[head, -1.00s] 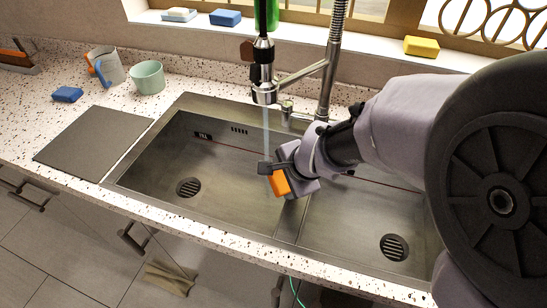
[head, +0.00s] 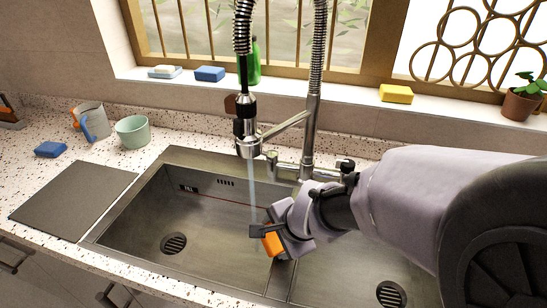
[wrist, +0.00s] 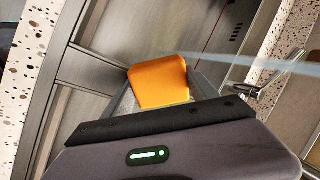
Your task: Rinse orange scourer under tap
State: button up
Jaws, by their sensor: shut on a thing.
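The orange scourer (head: 271,244) is held in my gripper (head: 268,236), which is shut on it, over the sink near the divider between the two basins. It also shows in the wrist view (wrist: 158,82), between the fingers. The tap (head: 248,146) stands behind the sink with its spout pointing down. A thin pale stream of water (head: 253,190) falls from it. In the head view the stream comes down just beside the gripper's far left side. In the wrist view the stream (wrist: 240,60) passes close beyond the scourer; I cannot tell if it touches it.
The left basin (head: 150,215) has a drain; the right basin is partly behind my arm. A grey board (head: 75,195), a blue sponge (head: 50,149), a mug (head: 92,120) and a green cup (head: 132,131) are on the left counter. Sponges, a green bottle (head: 254,65) and a plant (head: 522,95) line the sill.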

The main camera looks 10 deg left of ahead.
jog(key=shift+r, duration=0.1)
dwell(0.4)
jog(key=s+d+r+p, duration=0.2)
jog(key=s+r, duration=0.1)
jog(key=shift+s+d+r, duration=0.2)
jog(key=shift+d+r, duration=0.1)
jog(key=shift+d, duration=0.05)
jog(key=shift+s+d+r, duration=0.15)
jog(key=shift+s+d, duration=0.05)
jog(key=shift+s, duration=0.1)
